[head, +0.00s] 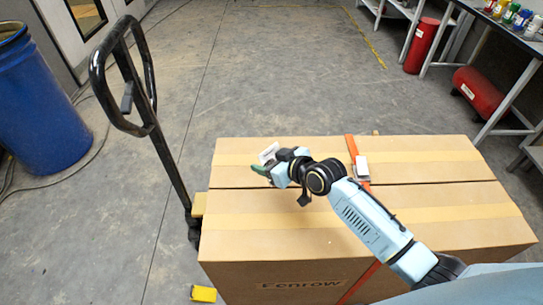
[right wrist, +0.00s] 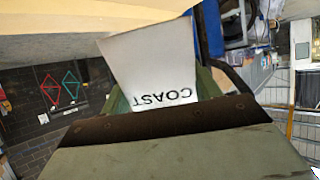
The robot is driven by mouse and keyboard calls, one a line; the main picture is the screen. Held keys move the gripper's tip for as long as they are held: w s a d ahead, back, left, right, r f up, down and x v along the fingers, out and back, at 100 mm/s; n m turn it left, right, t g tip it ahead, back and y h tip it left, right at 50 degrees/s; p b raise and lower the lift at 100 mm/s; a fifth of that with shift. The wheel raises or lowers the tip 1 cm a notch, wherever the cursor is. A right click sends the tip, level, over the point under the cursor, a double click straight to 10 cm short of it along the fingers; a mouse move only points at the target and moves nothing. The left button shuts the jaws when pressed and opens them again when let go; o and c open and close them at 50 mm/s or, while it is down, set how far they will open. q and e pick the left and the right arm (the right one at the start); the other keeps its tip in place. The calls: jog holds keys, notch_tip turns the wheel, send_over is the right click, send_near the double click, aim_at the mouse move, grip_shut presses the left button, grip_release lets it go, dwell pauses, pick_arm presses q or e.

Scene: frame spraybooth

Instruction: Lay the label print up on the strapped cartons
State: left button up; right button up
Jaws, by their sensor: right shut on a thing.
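The strapped cartons (head: 260,235) stand in front of me in the head view, taped and bound by an orange strap (head: 351,146) with a white buckle. My right gripper (head: 266,164) is over the far left part of the carton top. It is shut on the label print (head: 268,153), a small white piece. In the right wrist view the label print (right wrist: 150,65) shows the word COAST, upside down, between the green fingers (right wrist: 160,100). I cannot tell whether the label touches the carton. My left gripper is out of view.
A pallet jack handle (head: 125,75) rises left of the cartons. A blue barrel (head: 40,105) stands at the far left. A yellow object (head: 203,293) lies by the near left corner. Red cylinders (head: 420,45) and a bench are at right. The floor behind is clear.

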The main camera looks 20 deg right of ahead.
jog(key=shift+g, duration=0.3)
jog(key=f+b, duration=0.6)
jog(key=f, duration=0.1)
jog(key=shift+w+d+f+b, duration=0.1)
jog(key=shift+w+d+b, duration=0.15)
jog(key=shift+b, duration=0.1)
jog(key=shift+f+b, duration=0.6)
jog(key=shift+f, duration=0.2)
jog(key=o, duration=0.9)
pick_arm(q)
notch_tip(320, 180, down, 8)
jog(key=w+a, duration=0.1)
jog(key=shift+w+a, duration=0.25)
pick_arm(e)
jog(key=shift+o, duration=0.7)
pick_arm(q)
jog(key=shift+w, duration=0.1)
pick_arm(e)
jog(key=shift+s, duration=0.1)
